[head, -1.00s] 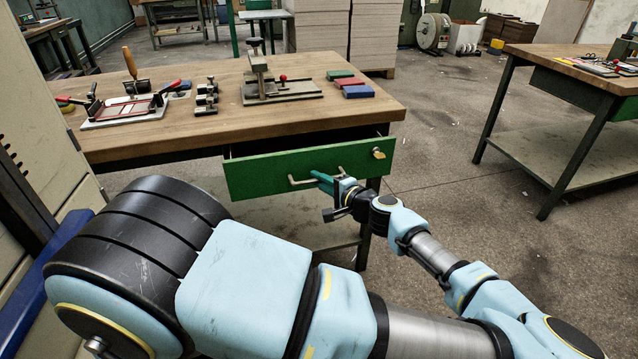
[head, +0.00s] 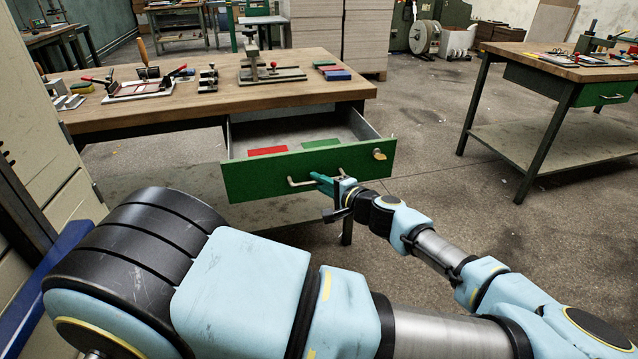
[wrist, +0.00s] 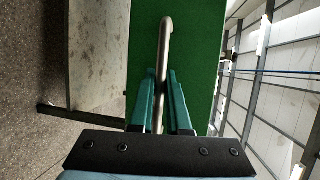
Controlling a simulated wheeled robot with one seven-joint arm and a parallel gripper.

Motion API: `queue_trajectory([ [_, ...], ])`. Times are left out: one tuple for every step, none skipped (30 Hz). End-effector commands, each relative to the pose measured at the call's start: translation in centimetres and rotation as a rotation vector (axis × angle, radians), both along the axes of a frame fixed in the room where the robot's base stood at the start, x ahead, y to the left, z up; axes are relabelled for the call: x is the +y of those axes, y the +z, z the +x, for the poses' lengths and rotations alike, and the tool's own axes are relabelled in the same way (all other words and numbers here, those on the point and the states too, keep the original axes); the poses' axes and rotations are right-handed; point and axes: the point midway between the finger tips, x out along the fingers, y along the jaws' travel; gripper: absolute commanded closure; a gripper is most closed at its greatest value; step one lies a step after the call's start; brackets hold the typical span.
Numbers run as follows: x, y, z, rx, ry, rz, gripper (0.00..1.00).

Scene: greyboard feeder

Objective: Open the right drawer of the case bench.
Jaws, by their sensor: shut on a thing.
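The right drawer (head: 310,172) of the case bench (head: 215,102) is pulled well out, with its green front facing me. Inside it lie a flat red piece (head: 268,151) and a flat green piece (head: 322,143). A bent metal bar handle (head: 300,182) is on the drawer front. My gripper (head: 322,181) is shut on the handle. In the wrist view the teal fingers (wrist: 162,100) lie on both sides of the handle bar (wrist: 164,50), against the green front. Part of the handle is hidden by the fingers.
Clamps, presses and coloured blocks (head: 335,73) stand on the bench top. A second bench (head: 560,62) with a green drawer stands at the right. Bare floor (head: 440,150) lies between the two benches. A cabinet (head: 40,140) stands close at the left.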

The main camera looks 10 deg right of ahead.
Motion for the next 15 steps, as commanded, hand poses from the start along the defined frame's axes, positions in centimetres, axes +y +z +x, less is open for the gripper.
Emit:
queue_trajectory([
  [-0.11,-0.06,0.02,0.001,-0.003,-0.001,1.00],
  [-0.11,-0.05,0.02,0.001,-0.003,-0.001,1.00],
  [-0.11,-0.05,0.02,0.001,-0.003,-0.001,1.00],
  [-0.12,-0.04,0.03,0.001,-0.003,-0.001,1.00],
  [-0.12,-0.04,0.03,0.001,-0.003,-0.001,1.00],
  [-0.13,-0.04,0.02,0.001,-0.003,-0.001,1.00],
  [-0.13,-0.04,0.02,0.001,-0.003,-0.001,1.00],
  [-0.13,-0.04,0.02,0.001,-0.003,-0.001,1.00],
  [-0.13,-0.04,0.02,0.001,-0.003,-0.001,1.00],
  [-0.13,-0.04,0.02,0.001,-0.003,-0.001,1.00],
  [-0.13,-0.04,0.02,0.001,-0.003,-0.001,1.00],
  [-0.13,-0.04,0.02,0.001,-0.004,-0.001,1.00],
  [-0.13,-0.04,0.02,0.001,-0.004,-0.001,1.00],
  [-0.13,-0.04,0.02,0.001,-0.004,-0.001,0.83],
  [-0.13,-0.04,0.02,0.001,-0.004,-0.001,0.78],
])
